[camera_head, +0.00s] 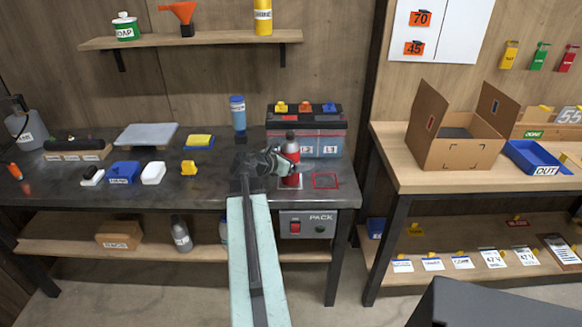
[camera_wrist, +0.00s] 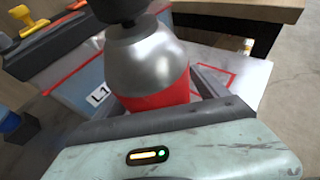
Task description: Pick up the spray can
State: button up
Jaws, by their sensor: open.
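The spray can (camera_head: 291,160) is red with a silver shoulder and a dark cap. It stands upright on the dark metal bench (camera_head: 200,187), in front of the battery box. In the wrist view the can (camera_wrist: 152,70) fills the upper middle, its lower body hidden behind my gripper. My gripper (camera_head: 282,161) is at the can's height, and its open jaws lie close around or beside the can. I cannot tell whether either finger touches it.
A black and red battery box (camera_head: 306,120) stands right behind the can, with a blue bottle (camera_head: 238,112) to its left. A red square outline (camera_head: 325,181) on the bench to the right is empty. An open cardboard box (camera_head: 450,140) stands on the right-hand table.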

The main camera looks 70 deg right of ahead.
jog(key=shift+w+a, duration=0.1)
jog(key=shift+w, duration=0.05)
jog(key=shift+r, duration=0.1)
grip_shut()
